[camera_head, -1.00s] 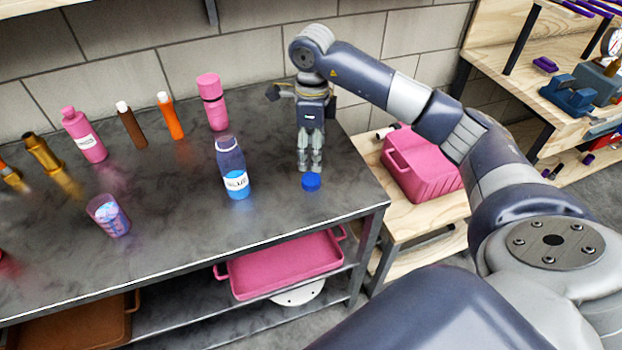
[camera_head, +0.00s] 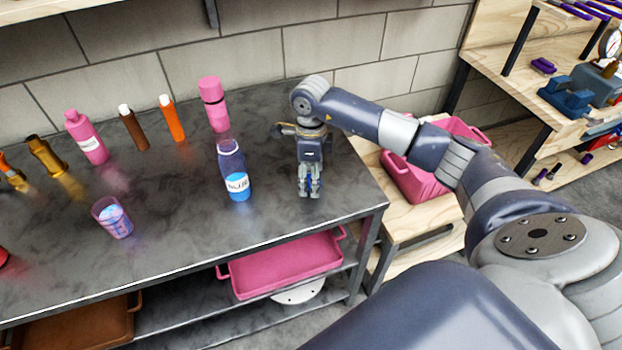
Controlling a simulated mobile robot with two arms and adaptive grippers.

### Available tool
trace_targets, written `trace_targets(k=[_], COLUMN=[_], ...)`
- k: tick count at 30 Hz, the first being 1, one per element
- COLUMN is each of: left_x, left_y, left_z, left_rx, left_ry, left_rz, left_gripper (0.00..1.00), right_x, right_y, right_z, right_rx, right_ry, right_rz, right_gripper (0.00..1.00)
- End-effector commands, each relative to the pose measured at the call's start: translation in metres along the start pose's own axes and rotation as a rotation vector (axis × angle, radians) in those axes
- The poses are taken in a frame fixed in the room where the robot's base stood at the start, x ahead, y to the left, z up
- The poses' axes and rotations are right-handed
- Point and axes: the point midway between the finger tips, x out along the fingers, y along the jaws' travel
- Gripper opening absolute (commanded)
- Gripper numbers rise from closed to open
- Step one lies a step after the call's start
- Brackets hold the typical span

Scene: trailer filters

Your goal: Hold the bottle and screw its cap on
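The bottle (camera_head: 237,180) stands upright on the dark table, with a dark blue-grey upper part, a white label and a bright blue base. Its mouth at the top looks uncapped. My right gripper (camera_head: 310,191) points down at the tabletop, right of the bottle and apart from it. A little blue of the cap (camera_head: 310,182) shows between its fingers, and the rest is hidden by them. I cannot tell whether the fingers press on the cap. My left gripper is not in view.
A pink bottle (camera_head: 87,138), a brown bottle (camera_head: 133,128), an orange bottle (camera_head: 172,119) and a pink flask (camera_head: 214,104) stand behind. A cup (camera_head: 112,218) stands at left. A pink crate (camera_head: 415,185) is to the right. The table front is clear.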

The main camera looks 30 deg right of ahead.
Motion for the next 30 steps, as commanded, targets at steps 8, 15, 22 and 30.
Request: trace_targets(k=[8,15,22,30], left_x=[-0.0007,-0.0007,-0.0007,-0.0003], left_y=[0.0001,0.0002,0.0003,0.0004], left_z=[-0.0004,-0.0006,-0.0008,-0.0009], left_rx=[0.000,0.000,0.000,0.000], left_ry=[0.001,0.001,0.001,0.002], left_rz=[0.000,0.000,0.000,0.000], left_gripper=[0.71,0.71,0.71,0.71], right_x=[0.0057,0.0055,0.0054,0.0045], right_y=[-0.0002,-0.0002,-0.0002,-0.0004], right_z=[0.0002,0.0001,0.0000,0.0000], right_rx=[0.000,0.000,0.000,0.000], right_ry=[-0.001,0.000,0.000,-0.001], right_rz=[-0.001,-0.001,-0.001,-0.002], right_gripper=[0.64,0.46,0.29,0.29])
